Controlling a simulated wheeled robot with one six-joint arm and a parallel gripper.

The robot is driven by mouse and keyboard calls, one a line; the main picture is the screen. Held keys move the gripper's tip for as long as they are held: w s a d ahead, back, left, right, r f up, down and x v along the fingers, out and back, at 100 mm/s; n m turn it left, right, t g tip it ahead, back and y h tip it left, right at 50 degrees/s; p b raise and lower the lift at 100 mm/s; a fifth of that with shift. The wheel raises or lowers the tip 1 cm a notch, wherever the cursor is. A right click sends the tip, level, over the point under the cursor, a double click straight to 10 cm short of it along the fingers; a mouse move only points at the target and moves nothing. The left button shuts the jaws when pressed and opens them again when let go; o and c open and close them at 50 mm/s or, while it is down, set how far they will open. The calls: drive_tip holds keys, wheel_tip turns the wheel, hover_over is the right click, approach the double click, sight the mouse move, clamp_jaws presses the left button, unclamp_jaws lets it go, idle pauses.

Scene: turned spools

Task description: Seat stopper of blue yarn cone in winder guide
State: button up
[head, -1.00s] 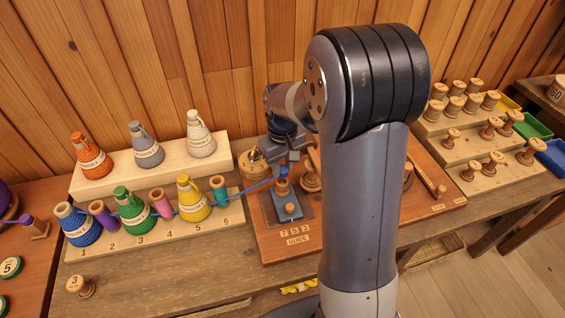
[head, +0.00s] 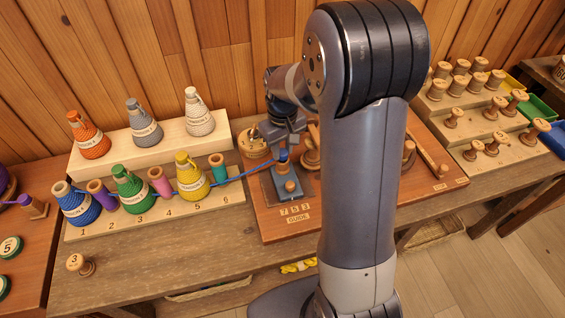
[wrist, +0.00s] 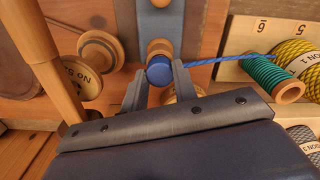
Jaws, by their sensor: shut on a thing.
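The blue yarn cone (head: 76,207) stands at place 1 on the front pale board. My gripper (wrist: 159,84) is shut on the blue stopper (wrist: 160,70), which shows between the two fingertips; the stopper is also seen in the head view (head: 282,155).
Green (head: 132,192) and yellow (head: 191,178) cones and several spools share the front board. Orange, grey and white cones stand on the back riser (head: 220,131). Stepped spool racks (head: 470,140) stand at right.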

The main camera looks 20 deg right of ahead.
drive_tip(key=shift+f+b, duration=0.35)
drive_tip(key=shift+f, duration=0.3)
drive_tip(key=o, duration=1.4)
drive_tip(key=shift+r, duration=0.15)
wheel_tip(320, 180, up, 9)
drive_tip(key=p, duration=0.7)
drive_tip(key=shift+r, duration=0.1)
wheel_tip(320, 180, down, 10)
drive_tip(key=b, duration=0.7)
drive_tip(key=shift+r, duration=0.2)
drive_tip(key=shift+r+p, duration=0.5)
drive_tip(key=shift+r, duration=0.2)
